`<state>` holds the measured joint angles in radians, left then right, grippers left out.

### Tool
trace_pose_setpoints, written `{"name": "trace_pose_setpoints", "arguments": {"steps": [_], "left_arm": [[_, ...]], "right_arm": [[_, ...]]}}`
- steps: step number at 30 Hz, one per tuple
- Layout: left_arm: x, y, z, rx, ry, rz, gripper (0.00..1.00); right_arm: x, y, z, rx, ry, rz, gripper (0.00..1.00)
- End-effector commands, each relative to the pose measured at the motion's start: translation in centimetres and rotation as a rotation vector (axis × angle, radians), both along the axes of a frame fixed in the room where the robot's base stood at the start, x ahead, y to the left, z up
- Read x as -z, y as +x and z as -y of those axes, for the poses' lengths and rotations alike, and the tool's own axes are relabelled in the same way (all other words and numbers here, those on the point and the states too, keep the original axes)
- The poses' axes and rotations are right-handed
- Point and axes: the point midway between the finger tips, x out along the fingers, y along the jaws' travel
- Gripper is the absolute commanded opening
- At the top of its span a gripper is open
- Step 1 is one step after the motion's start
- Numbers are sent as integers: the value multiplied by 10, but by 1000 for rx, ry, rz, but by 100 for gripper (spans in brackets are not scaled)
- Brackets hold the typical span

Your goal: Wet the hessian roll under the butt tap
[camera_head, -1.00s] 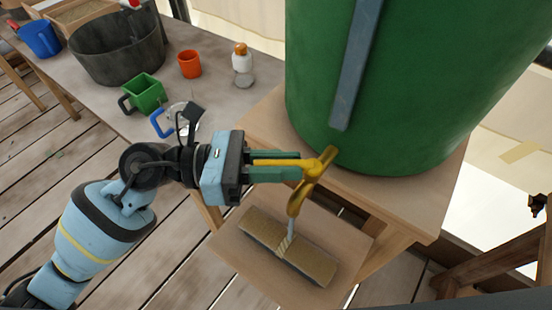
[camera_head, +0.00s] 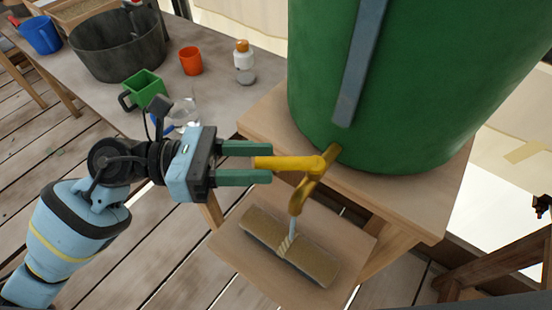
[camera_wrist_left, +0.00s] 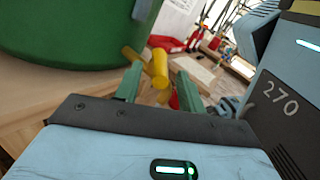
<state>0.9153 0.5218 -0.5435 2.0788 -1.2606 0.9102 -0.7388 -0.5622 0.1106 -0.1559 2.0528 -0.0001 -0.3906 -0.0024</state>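The green water butt (camera_head: 410,90) stands on a wooden stand and also fills the left of the left wrist view (camera_wrist_left: 70,30). Its yellow butt tap (camera_head: 311,190) has a lever (camera_head: 290,162) pointing left. A pale stream of water (camera_head: 293,225) runs from the spout onto the middle of the hessian roll (camera_head: 312,262). The roll, tied with twine, lies on a low board under the tap. My left gripper (camera_head: 271,163) is open, its green fingers apart on either side of the lever's end. The left wrist view shows the fingers open and the yellow tap (camera_wrist_left: 158,68) beyond them. My right gripper is not in view.
On the bench at the left stand a dark tub (camera_head: 115,48), a green mug (camera_head: 145,88), an orange cup (camera_head: 191,61), a white bottle (camera_head: 244,62) and a clear jug (camera_head: 186,112) behind my gripper. The stand's edge (camera_head: 440,238) lies right of the tap.

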Motion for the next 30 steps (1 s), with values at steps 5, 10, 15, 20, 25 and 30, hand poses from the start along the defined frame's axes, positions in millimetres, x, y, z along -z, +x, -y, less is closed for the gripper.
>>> {"name": "trace_pose_setpoints", "arguments": {"steps": [5, 10, 15, 20, 25, 30], "left_arm": [[2, 1, -24, -1, 1, -1, 40], [0, 0, -34, 2, 0, 0, 40], [0, 0, -35, 2, 0, 1, 40], [0, 0, -35, 2, 0, 1, 40], [0, 1, -35, 1, 0, 1, 40], [0, 1, -35, 1, 0, 1, 40]], "right_arm": [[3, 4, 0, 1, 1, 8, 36], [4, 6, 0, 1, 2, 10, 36], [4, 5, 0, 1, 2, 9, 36], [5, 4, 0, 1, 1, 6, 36], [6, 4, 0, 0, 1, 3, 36], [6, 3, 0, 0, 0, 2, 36]]}}
